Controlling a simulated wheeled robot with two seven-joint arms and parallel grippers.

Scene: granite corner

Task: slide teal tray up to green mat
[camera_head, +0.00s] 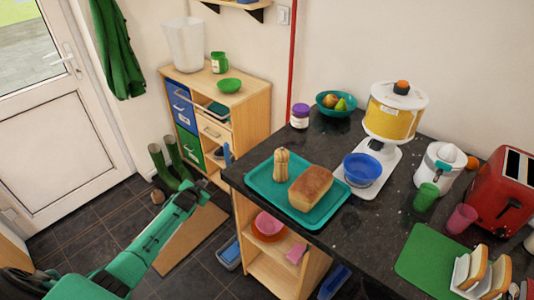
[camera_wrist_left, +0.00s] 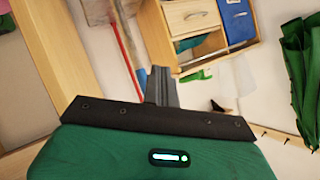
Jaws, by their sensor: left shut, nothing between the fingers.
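The teal tray (camera_head: 264,187) lies on the dark granite counter near its left end. It carries a loaf of bread (camera_head: 311,188) and a butternut squash (camera_head: 281,165). The green mat (camera_head: 422,262) lies flat at the front right of the counter, well apart from the tray. My left gripper (camera_head: 206,187) is left of the counter, clear of the tray and below the counter top. It is shut and empty; its fingers (camera_wrist_left: 161,88) show together in the left wrist view. Neither tray nor mat is in the left wrist view. My right gripper is not in view.
A blue bowl (camera_head: 362,169) sits on the base of the yellow-topped dispenser (camera_head: 394,112) right of the tray. Green (camera_head: 426,196) and pink (camera_head: 461,218) cups stand behind the mat. A toast rack (camera_head: 481,273) stands on the mat's right part. Bare counter lies between tray and mat.

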